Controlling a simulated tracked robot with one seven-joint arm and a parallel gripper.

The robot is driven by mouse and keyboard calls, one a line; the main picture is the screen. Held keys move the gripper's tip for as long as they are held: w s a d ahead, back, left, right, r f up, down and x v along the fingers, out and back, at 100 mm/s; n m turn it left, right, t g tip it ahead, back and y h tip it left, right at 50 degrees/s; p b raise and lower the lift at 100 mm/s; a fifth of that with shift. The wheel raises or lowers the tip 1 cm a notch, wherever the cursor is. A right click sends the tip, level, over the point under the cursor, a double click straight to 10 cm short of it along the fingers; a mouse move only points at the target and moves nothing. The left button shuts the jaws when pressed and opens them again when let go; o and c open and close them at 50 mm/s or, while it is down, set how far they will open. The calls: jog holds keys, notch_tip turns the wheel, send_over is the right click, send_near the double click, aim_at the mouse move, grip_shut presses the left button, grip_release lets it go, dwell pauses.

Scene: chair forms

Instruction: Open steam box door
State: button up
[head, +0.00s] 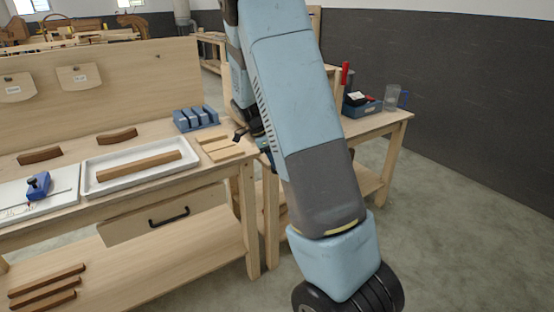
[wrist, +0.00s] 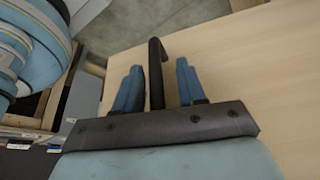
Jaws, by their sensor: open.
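In the wrist view, my gripper (wrist: 159,68) is open, with two blue fingers. A black bar handle (wrist: 156,80) stands between the fingers, with a visible gap on each side. Its top bends to the right toward a pale wooden panel (wrist: 245,65), which may be the steam box door. I cannot tell whether the panel is shut or ajar. In the head view my arm crosses the middle and hides most of what is behind it, so the steam box cannot be made out there.
A workbench (head: 215,168) on the left holds a white tray (head: 100,180) with a wooden strip, a blue slotted block (head: 195,118) and a drawer with a black handle (head: 169,217). A second bench (head: 385,125) at right carries a blue bin (head: 360,108) and a clear jug (head: 391,95). Floor at right is clear.

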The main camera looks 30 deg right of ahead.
jog(key=v, duration=1.3)
jog(key=shift+a, duration=0.15)
jog(key=s+a+r+n+t+y, duration=0.2)
jog(key=s+r+n, duration=0.35)
jog(key=s, duration=0.25)
jog(key=s+a+r+n+t+y, duration=0.1)
jog(key=s+a+r+n+t, duration=0.1)
jog(key=s+r+n, duration=0.35)
jog(key=s+a+n+t+y, duration=0.1)
jog(key=s+a+n+t, duration=0.2)
jog(key=s+n, duration=0.8)
jog(key=shift+s+a, duration=0.75)
jog(key=shift+s, duration=2.8)
jog(key=shift+f, duration=0.1)
